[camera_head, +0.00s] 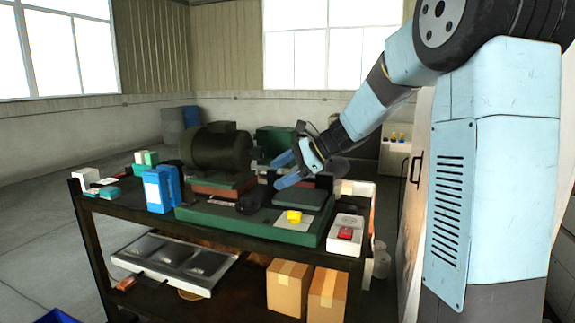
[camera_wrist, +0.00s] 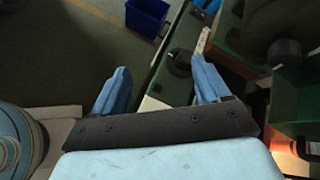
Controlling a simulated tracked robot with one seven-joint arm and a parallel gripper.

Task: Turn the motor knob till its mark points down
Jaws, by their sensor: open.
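A dark motor (camera_head: 215,150) sits on a red and green block on the green machine base (camera_head: 200,216), on the bench top. A black rounded part (camera_head: 250,201) at the base's front may be the knob; I cannot be sure. In the wrist view a dark round part (camera_wrist: 180,63) lies near the right fingertip, with a pale strip beside it. My gripper (camera_head: 284,169) is open and empty above the right part of the base, right of the motor. Its two blue fingers also show in the wrist view (camera_wrist: 161,66).
A yellow piece (camera_head: 294,216) sits on the base's front right. A white box with a red switch (camera_head: 345,233) stands at the right end. Blue boxes (camera_head: 158,190) stand left of the base. Cartons (camera_head: 288,286) are on the lower shelf. A blue bin (camera_wrist: 148,16) is on the floor.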

